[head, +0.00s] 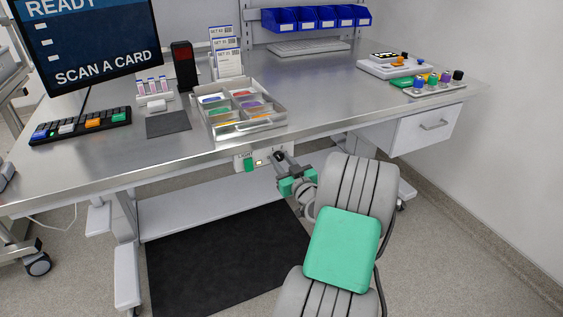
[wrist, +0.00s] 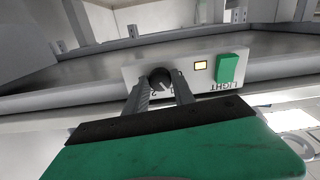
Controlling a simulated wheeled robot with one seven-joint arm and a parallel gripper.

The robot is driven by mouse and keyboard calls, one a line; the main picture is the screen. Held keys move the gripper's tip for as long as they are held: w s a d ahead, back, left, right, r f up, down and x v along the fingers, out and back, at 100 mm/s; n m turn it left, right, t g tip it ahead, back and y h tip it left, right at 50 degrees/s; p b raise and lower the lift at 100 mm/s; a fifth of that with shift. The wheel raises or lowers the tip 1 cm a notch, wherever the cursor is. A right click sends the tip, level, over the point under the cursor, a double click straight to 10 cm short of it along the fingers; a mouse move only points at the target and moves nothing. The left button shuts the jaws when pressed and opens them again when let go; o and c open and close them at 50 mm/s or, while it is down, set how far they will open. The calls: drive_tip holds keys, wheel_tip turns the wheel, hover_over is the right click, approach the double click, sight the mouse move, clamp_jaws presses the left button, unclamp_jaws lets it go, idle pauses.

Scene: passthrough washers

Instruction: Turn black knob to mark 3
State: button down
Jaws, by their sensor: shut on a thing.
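The black knob (wrist: 159,77) sits on a pale control panel (wrist: 140,67) under the table's front edge. In the head view the knob (head: 279,157) is at the panel's right end, partly covered by my gripper. My gripper (wrist: 160,84) is shut on the knob, with one finger on each side of it. A light pointer line seems to show on the knob. The numerals beside it are partly hidden by the fingers; one looks like a 2. I cannot tell clearly which mark the knob points to.
The steel table (head: 330,105) overhangs close to my gripper. A compartment tray (head: 270,125) stands on it above. A white drawer (head: 425,127) hangs at the right.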

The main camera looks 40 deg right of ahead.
drive_tip(key=shift+m, duration=0.4)
drive_tip(key=m, duration=0.5)
drive_tip(key=shift+b, duration=0.4)
drive_tip(key=m+p, duration=0.1)
drive_tip(key=m, duration=0.4)
drive_tip(key=shift+a+m, duration=0.1)
drive_tip(key=shift+m, duration=0.3)
drive_tip(key=m+p, duration=0.2)
drive_tip(key=m, duration=0.4)
drive_tip(key=shift+r+p, duration=0.15)
drive_tip(key=shift+p, duration=0.25)
drive_tip(key=m+p, duration=0.3)
drive_tip(key=m, duration=0.3)
drive_tip(key=shift+m, duration=0.3)
drive_tip(key=c, duration=1.1)
unclamp_jaws()
drive_tip(key=shift+o, duration=0.2)
